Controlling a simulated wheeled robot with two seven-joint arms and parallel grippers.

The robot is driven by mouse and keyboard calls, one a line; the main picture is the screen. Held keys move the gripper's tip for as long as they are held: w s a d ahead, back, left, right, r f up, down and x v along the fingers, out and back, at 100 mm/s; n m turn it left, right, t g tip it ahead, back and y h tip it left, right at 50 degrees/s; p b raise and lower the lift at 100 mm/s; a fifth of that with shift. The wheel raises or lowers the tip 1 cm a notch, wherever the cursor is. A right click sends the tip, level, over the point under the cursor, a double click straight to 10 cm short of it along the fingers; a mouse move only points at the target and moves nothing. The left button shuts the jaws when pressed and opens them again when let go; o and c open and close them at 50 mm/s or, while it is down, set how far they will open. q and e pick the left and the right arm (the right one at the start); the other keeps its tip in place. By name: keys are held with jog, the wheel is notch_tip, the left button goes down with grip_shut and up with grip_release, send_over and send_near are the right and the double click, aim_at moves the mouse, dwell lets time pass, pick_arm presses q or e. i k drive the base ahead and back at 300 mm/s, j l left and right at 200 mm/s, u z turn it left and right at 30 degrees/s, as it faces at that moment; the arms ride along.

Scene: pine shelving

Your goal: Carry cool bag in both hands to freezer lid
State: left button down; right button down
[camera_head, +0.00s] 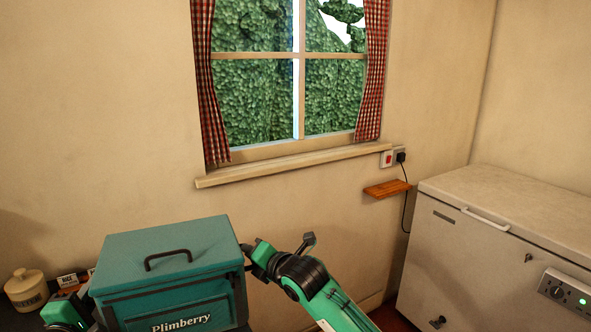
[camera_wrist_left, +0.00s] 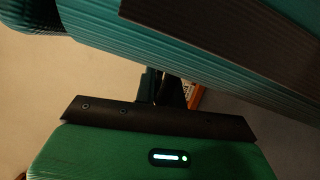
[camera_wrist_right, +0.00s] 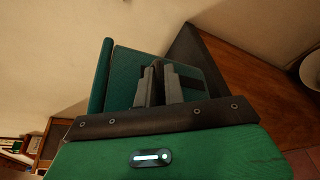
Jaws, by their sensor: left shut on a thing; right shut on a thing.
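The cool bag (camera_head: 165,250) is a teal box with a black top handle and the word Plimberry on its front. It is upright at the lower left of the head view. My right gripper (camera_head: 250,262) is shut at its right side; the right wrist view shows the fingers (camera_wrist_right: 158,88) closed against the teal side (camera_wrist_right: 130,70). My left gripper (camera_wrist_left: 165,88) is shut at the bag's left side, with the ribbed teal bag (camera_wrist_left: 200,50) above its fingers. The freezer lid (camera_head: 520,205) is white, closed and bare, with a handle on its front edge, at the right.
A cream lidded jar (camera_head: 27,288) and small labels stand on a dark surface left of the bag. A small wooden shelf (camera_head: 387,188) and a plugged cable are on the wall beside the freezer (camera_head: 470,260). A window sill (camera_head: 290,165) juts out above.

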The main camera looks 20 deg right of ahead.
aim_at(565, 220)
jog(key=z, duration=2.55)
jog(key=i+j+z, duration=0.2)
jog(key=i+j, duration=0.6)
jog(key=i, duration=0.2)
jog(key=i+j, duration=0.25)
jog(key=i, duration=0.2)
jog(key=i+j, duration=0.3)
jog(key=i, duration=0.2)
jog(key=i+j, duration=0.25)
jog(key=i, duration=0.2)
